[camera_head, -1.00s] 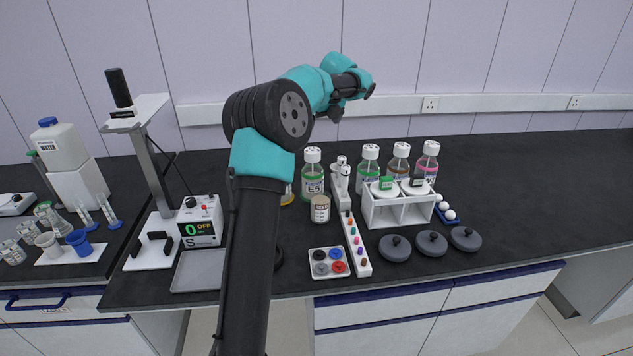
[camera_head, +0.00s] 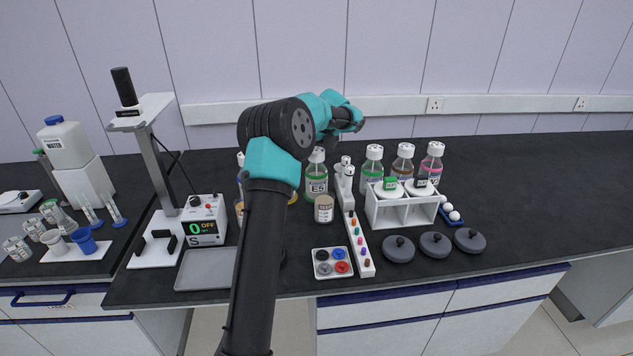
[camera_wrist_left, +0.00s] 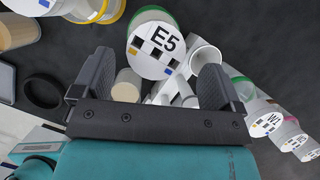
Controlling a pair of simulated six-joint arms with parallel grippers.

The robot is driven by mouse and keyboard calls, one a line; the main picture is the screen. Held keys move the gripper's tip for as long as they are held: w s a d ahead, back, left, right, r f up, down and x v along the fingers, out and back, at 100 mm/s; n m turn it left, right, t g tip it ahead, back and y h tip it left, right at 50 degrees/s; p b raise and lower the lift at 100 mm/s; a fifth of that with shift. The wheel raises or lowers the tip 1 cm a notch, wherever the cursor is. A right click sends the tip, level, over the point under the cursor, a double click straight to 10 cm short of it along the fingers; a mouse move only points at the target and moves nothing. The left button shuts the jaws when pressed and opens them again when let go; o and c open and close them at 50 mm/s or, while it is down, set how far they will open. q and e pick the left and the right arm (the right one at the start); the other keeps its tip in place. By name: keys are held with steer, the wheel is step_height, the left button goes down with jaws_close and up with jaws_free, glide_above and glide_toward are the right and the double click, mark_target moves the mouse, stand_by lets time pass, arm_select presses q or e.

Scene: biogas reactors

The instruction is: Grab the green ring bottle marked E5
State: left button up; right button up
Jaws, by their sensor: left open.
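The E5 bottle (camera_head: 316,183) stands upright on the dark bench, clear with a white cap and a green-tinted body. In the left wrist view its white cap marked E5 (camera_wrist_left: 158,50) shows from above, with a green ring partly visible beneath it. My left gripper (camera_head: 345,122) is above the bench, close above and slightly right of the bottle in the head view. In the wrist view my left gripper (camera_wrist_left: 158,78) is open, with the E5 cap showing beyond and between its fingers, not held. My right gripper is not in view.
A beige jar (camera_head: 323,209) stands in front of the bottle, and a white strip with colored knobs (camera_head: 358,243) lies to its right. A white rack (camera_head: 401,211) and several capped bottles (camera_head: 402,165) stand further right. The bench at far right is clear.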

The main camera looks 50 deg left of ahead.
mark_target(318, 151)
arm_select(q)
steer(key=shift+f, duration=0.1)
steer(key=shift+s+x, duration=0.2)
steer(key=shift+x, duration=2.3)
steer(key=shift+c, duration=0.4)
jaws_close()
